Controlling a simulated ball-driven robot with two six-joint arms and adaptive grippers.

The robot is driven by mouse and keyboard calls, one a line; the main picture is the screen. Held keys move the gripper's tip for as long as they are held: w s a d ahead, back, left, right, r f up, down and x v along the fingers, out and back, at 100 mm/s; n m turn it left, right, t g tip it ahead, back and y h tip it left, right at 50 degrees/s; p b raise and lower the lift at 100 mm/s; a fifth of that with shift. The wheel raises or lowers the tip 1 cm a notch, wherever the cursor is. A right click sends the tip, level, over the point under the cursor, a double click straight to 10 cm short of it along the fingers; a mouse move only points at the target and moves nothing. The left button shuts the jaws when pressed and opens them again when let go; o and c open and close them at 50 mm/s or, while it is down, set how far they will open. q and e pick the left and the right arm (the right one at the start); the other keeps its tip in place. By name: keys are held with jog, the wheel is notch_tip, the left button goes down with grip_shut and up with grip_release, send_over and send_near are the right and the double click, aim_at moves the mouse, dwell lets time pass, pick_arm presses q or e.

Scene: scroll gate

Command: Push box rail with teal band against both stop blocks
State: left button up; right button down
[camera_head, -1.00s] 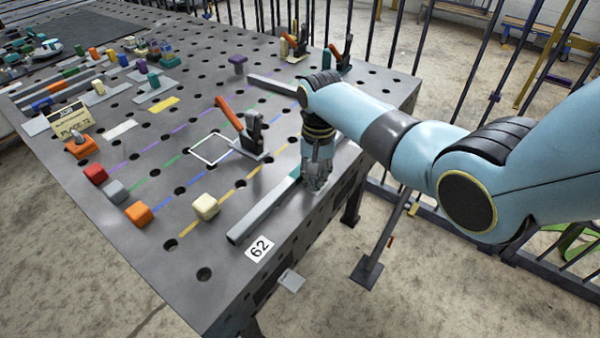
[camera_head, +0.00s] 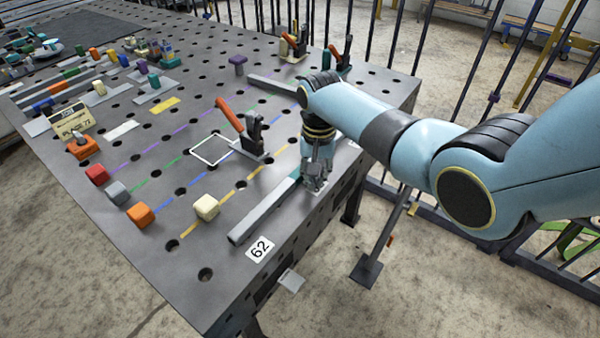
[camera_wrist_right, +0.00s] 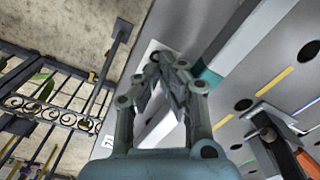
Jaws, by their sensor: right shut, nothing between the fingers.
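The grey box rail (camera_head: 262,212) lies along the front right edge of the perforated table. Its teal band (camera_head: 295,175) shows beside my right gripper (camera_head: 316,184), which partly hides that end. In the right wrist view the teal band (camera_wrist_right: 208,78) and the rail (camera_wrist_right: 238,45) lie just right of my right gripper (camera_wrist_right: 168,62). Its fingers are together and empty, low on the table-edge side of the rail; I cannot tell if they touch it. A cream block (camera_head: 206,207) stands apart from the rail on its left. I cannot tell which blocks are the stops. My left gripper is out of view.
A toggle clamp with an orange handle (camera_head: 230,115) stands left of my right arm. Another rail (camera_head: 272,85) lies farther back. Orange (camera_head: 140,215), grey and red blocks stand at the left. The table strip between the clamp and the near rail is mostly bare.

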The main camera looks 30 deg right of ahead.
aim_at(298, 169)
jog(key=shift+w, duration=0.1)
jog(key=shift+w+a+b, duration=0.3)
jog(key=shift+w+b, duration=0.25)
jog(key=shift+w, duration=0.1)
jog(key=shift+w+a+b, duration=0.3)
jog(key=shift+w+b, duration=0.3)
jog(key=shift+w+a+b, duration=0.3)
jog(key=shift+w+b, duration=0.25)
jog(key=shift+w, duration=0.1)
jog(key=shift+w+a+b, duration=0.3)
jog(key=shift+w+b, duration=0.45)
jog(key=shift+w+a+b, duration=0.3)
jog(key=shift+w+b, duration=0.4)
jog(key=shift+b, duration=0.05)
jog(key=shift+s+r, duration=0.1)
jog(key=shift+s+d+p, duration=0.2)
jog(key=shift+s+p, duration=0.15)
jog(key=shift+p, duration=0.6)
jog(key=shift+s+d+p, duration=0.25)
jog(key=shift+s+p, duration=0.3)
jog(key=shift+p, duration=0.15)
jog(key=shift+s, duration=0.15)
